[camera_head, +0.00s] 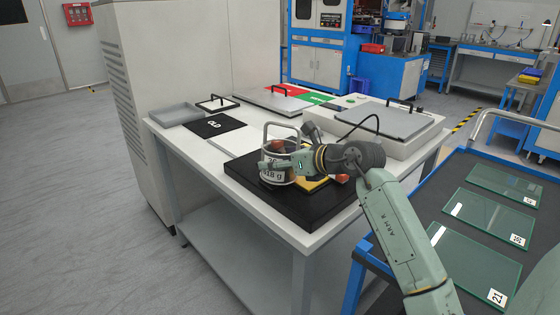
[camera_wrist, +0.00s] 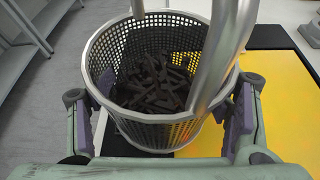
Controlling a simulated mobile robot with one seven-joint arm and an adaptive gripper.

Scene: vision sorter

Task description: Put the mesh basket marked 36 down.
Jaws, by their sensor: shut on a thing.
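The mesh basket (camera_head: 278,176) is a grey-white perforated bucket with an arched handle. A white label on its side is partly covered by my gripper (camera_head: 277,164), so its number is not fully readable. In the wrist view the basket (camera_wrist: 155,134) stands upright between my two fingers, one pressed on each side, and holds many dark small parts. My gripper is shut on the basket. It is over the black mat (camera_head: 250,172) near a yellow sheet (camera_wrist: 278,95). I cannot tell whether its base touches the mat.
The white table (camera_head: 185,145) also bears a numbered black square (camera_head: 214,126), a grey tray (camera_head: 176,114) and flat lidded units farther back. Orange-red items show near my gripper. A blue-edged cart with numbered glass plates (camera_head: 475,266) stands at right.

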